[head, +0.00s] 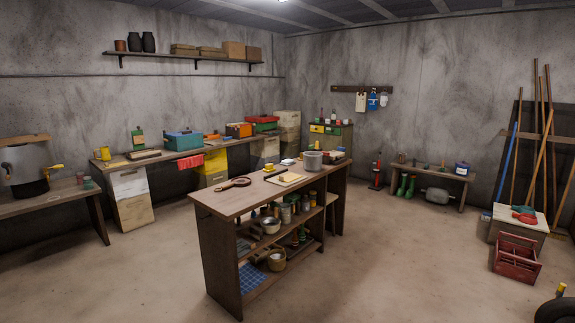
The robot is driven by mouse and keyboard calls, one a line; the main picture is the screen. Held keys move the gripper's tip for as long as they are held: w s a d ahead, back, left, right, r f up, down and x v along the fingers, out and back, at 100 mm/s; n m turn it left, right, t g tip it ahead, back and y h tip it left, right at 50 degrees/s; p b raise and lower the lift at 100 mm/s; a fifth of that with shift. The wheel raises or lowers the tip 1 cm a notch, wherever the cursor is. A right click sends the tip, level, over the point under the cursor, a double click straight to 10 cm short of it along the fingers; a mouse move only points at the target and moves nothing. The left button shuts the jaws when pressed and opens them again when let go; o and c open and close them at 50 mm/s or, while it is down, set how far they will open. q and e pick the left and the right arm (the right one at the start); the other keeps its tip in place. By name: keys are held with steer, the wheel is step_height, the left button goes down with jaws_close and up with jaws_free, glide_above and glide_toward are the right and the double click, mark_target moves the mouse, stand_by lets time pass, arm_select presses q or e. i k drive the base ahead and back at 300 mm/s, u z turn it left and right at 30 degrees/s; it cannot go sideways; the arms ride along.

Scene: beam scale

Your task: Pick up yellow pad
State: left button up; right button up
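No gripper of mine shows in the head view. On the wooden island table (226,198) in the middle of the room lies a pale board or tray (273,180) with a small pale yellow flat piece (291,177) on it. A small yellow item (269,167) sits behind it on the same top. A flat yellowish piece (117,164) also lies on the long workbench by the left wall. These are too small to tell which is the yellow pad.
A round brown-handled item (235,183) and a grey pot (312,160) stand on the island, with full shelves below. A side table (45,200) is at left. A red crate (516,259) and a dark wheel-like thing (556,311) are at right. Floor between is clear.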

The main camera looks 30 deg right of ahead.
mark_target(268, 168)
steer(key=z, duration=1.95)
steer(key=i, duration=5.45)
steer(key=u, duration=3.6)
